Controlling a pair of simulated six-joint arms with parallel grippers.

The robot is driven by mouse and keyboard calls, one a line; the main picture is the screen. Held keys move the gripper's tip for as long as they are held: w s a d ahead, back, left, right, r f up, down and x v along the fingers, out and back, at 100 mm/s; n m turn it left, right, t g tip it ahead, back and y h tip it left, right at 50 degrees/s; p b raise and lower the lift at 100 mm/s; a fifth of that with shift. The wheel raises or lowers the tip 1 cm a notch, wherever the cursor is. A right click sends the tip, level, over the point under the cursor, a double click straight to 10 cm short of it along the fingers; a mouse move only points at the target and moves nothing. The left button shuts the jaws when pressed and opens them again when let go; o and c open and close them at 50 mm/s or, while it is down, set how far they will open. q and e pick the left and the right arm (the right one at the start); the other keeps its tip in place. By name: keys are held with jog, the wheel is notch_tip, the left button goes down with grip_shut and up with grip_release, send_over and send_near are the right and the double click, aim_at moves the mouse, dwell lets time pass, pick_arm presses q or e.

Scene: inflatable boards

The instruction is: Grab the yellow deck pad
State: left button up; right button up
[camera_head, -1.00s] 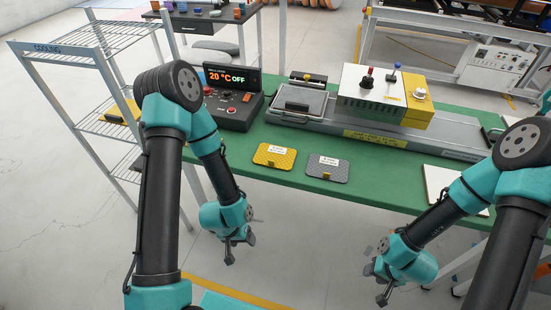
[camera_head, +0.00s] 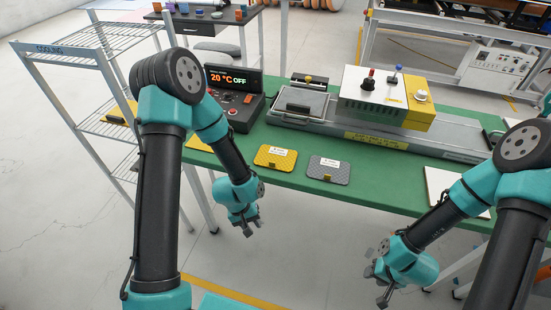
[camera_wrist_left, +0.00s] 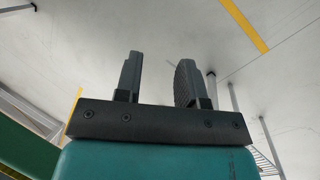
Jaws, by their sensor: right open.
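The yellow deck pad (camera_head: 275,157) lies flat on the green table (camera_head: 400,192) near its front edge, with a white label on it. A grey pad (camera_head: 328,170) lies just to its right. Another yellow piece (camera_head: 199,144) shows at the left, partly hidden behind my left arm. My left gripper (camera_head: 250,228) hangs in front of the table edge, below and left of the yellow pad, touching nothing. In the left wrist view its fingers (camera_wrist_left: 158,72) are apart and empty above the floor. My right gripper (camera_head: 377,286) is open and empty at the lower right, off the table.
A control box (camera_head: 232,100) reading 20 °C OFF stands at the table's left. A long grey press (camera_head: 380,130) with a white and yellow head (camera_head: 385,97) runs along the back. A white board (camera_head: 448,188) lies at the right. A cooling rack (camera_head: 100,95) stands at the left.

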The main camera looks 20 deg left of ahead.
pick_arm(q)
jog(key=w+r+n, duration=0.2)
jog(key=w+r, duration=0.1)
jog(key=r, duration=0.1)
jog(key=w+d+r+n+g, duration=0.1)
jog(key=w+r+n, duration=0.1)
jog(key=w+r, duration=0.2)
jog(key=w+r+n+y, duration=0.1)
jog(key=w+r+n, duration=0.1)
jog(key=w+r, duration=0.2)
jog(key=shift+w+d+r+g, duration=0.1)
jog(key=shift+d+r+g, duration=0.05)
jog(key=shift+r, duration=0.3)
jog(key=shift+d+r+g, duration=0.1)
jog(key=shift+r+g, duration=0.05)
jog(key=shift+r, duration=0.25)
jog(key=w+r+n+t+y, duration=0.1)
jog(key=w+r+n, duration=0.2)
jog(key=r, duration=0.5)
jog(key=w+r+n+t+y, duration=0.1)
jog(key=w+r+n+y, duration=0.1)
jog(key=w+r, duration=0.3)
notch_tip(320, 180, up, 4)
jog(key=shift+a+n, duration=0.3)
jog(key=shift+n, duration=0.6)
jog(key=shift+f, duration=0.1)
send_over(269, 166)
jog(key=f, duration=1.2)
jog(key=shift+w+a+f, duration=0.1)
jog(key=shift+w, duration=0.2)
